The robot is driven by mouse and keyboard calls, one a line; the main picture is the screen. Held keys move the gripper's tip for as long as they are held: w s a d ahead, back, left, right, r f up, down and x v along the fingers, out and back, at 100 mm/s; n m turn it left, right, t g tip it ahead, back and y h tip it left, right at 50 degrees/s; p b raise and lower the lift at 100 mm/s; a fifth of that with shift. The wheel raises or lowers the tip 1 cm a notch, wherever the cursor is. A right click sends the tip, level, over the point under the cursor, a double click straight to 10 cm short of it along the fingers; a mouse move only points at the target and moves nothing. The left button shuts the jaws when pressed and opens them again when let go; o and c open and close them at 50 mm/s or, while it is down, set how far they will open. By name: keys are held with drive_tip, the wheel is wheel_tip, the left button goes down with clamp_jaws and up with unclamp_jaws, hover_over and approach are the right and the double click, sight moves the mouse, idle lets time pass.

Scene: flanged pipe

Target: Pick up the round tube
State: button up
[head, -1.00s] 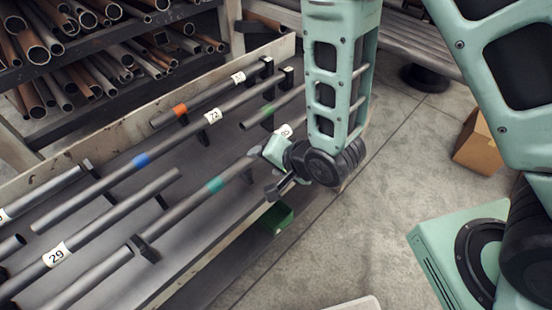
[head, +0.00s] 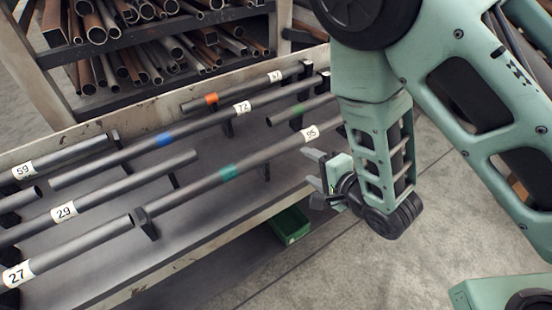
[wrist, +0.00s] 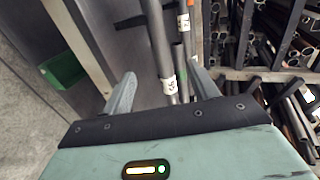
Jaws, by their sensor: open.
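Several round tubes lie in rows on a dark rack shelf. The nearest to my gripper is a grey tube with a teal band (head: 228,172) and a white label reading 95. In the wrist view this labelled tube (wrist: 160,45) runs up the picture, its image between my two fingers. My gripper (head: 316,172) is open and empty, just in front of the tube's labelled end in the head view; it also shows in the wrist view (wrist: 163,90). No contact with the tube shows. Which tube the task means cannot be told.
Tubes labelled 72 (head: 242,107), 29 (head: 64,212), 27 (head: 18,274) and 59 (head: 24,170) lie alongside on black supports. A green bin (head: 290,226) sits below the shelf's front edge. A rack of stacked pipes (head: 150,55) stands behind.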

sight(280, 151)
drive_tip(key=b+x, duration=0.3)
drive_tip(key=x, duration=0.5)
drive_tip(key=shift+x, duration=2.95)
drive_tip(key=shift+a, duration=0.1)
clamp_jaws()
